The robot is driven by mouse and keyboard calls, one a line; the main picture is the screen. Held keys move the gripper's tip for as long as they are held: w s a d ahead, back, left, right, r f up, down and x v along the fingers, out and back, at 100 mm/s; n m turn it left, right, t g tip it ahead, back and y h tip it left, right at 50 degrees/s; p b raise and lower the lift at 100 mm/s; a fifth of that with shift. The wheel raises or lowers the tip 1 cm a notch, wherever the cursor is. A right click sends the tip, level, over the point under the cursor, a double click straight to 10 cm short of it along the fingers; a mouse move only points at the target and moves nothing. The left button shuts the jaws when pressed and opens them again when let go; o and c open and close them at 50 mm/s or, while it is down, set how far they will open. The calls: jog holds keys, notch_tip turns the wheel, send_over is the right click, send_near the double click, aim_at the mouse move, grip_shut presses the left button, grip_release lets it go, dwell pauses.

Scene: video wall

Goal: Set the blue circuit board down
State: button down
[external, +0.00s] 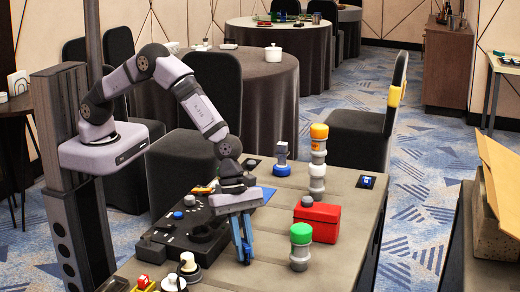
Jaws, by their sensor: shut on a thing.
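My gripper (242,256) points down over the near middle of the table, to the right of a black control panel. Its jaws are shut on a narrow blue piece, which I take to be the blue circuit board; the fingers cover most of it and its outline is hard to tell from them. Whether the fingertips touch the table cannot be told.
The black panel (178,247) has knobs. To the right stand a red box (316,222), a green-topped cylinder (301,247) and an orange-topped stack (318,160). A small dark blue item (366,181) lies far right. Bare table (345,245) lies right.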

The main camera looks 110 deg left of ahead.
jog(key=c, duration=2.2)
grip_release()
jog(key=shift+f, duration=0.15)
jog(key=o, duration=0.4)
jog(key=shift+o, duration=0.2)
